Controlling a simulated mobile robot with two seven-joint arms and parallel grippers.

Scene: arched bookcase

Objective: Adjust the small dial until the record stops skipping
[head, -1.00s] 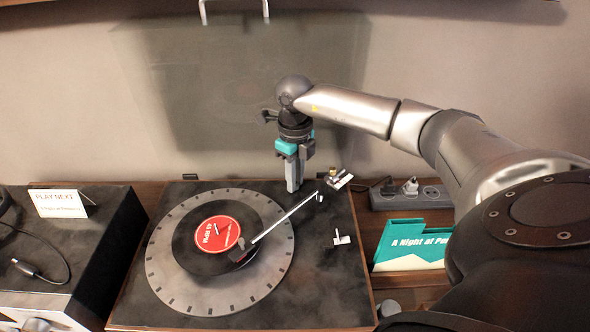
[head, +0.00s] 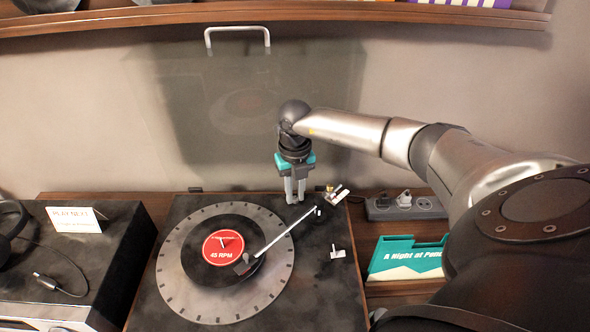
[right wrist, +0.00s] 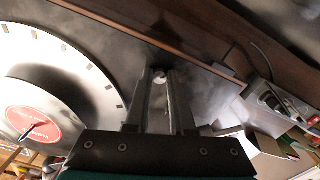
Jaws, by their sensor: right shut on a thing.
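The turntable (head: 345,285) has a black record (head: 195,262) with a red label on its silver platter (head: 172,285). The tonearm (head: 272,243) reaches over the record, its head near the label. My right gripper (head: 295,198) points down at the turntable's back edge, left of the tonearm's base. In the right wrist view, my right gripper (right wrist: 160,78) is shut on a small pale round knob, the small dial (right wrist: 160,76), between its fingertips. In the head view the fingers hide the dial. My left gripper is not in view.
The tonearm base (head: 336,195) stands close to the right of my fingers. A raised clear lid (head: 250,75) is behind. A power strip (head: 405,207) and a teal sleeve (head: 405,260) lie to the right. A black unit with a card (head: 74,220) and headphones (head: 12,225) stands left.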

